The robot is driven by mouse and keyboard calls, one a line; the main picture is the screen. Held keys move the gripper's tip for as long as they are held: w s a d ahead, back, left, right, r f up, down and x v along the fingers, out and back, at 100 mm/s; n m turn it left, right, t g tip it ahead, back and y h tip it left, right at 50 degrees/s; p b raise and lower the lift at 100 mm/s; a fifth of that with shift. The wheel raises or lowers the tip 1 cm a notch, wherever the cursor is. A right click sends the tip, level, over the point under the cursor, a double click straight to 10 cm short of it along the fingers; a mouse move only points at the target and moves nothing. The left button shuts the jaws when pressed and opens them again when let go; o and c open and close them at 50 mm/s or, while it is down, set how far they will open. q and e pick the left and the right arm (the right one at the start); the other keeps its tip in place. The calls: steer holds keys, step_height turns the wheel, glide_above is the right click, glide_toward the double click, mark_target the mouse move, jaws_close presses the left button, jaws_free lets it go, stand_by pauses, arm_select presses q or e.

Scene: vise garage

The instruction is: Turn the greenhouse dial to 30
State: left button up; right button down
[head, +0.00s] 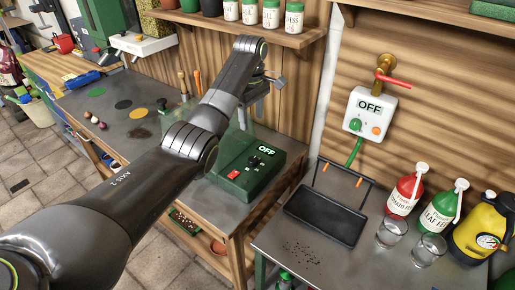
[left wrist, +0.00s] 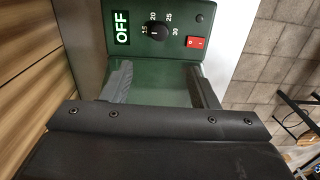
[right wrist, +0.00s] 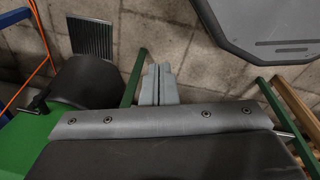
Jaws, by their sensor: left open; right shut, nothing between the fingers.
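The green greenhouse box (head: 248,170) stands on the bench in the middle of the head view. Its display reads OFF (left wrist: 121,27). In the left wrist view its black dial (left wrist: 156,31) has 15, 20, 25 and 30 around it. I cannot surely tell where the dial points. A red rocker switch (left wrist: 195,42) sits beside it. My left gripper (left wrist: 162,75) is open and empty, its fingers over the box's face, below the dial in that view. In the head view the arm hides much of it. My right gripper (right wrist: 157,82) is shut and empty above the floor.
A white wall box (head: 370,108) also reads OFF, below a red-handled tap (head: 388,75). A black tray (head: 326,215), glasses and several bottles stand on the right bench. A shelf (head: 245,32) with jars overhangs the back. Stone floor lies left.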

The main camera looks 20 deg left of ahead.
mark_target(253, 159)
arm_select(q)
step_height(253, 159, down, 14)
steer(key=shift+s+d+f+p, duration=0.1)
steer(key=shift+f+p, duration=0.1)
steer(key=shift+p, duration=0.45)
steer(key=shift+f, duration=0.75)
arm_select(e)
steer(key=shift+s+d+r, duration=0.2)
steer(key=shift+s+r, duration=0.05)
steer(key=shift+r, duration=0.3)
arm_select(q)
steer(key=shift+c, duration=0.4)
arm_select(e)
steer(key=shift+a, duration=0.1)
arm_select(q)
steer(key=c, duration=0.9)
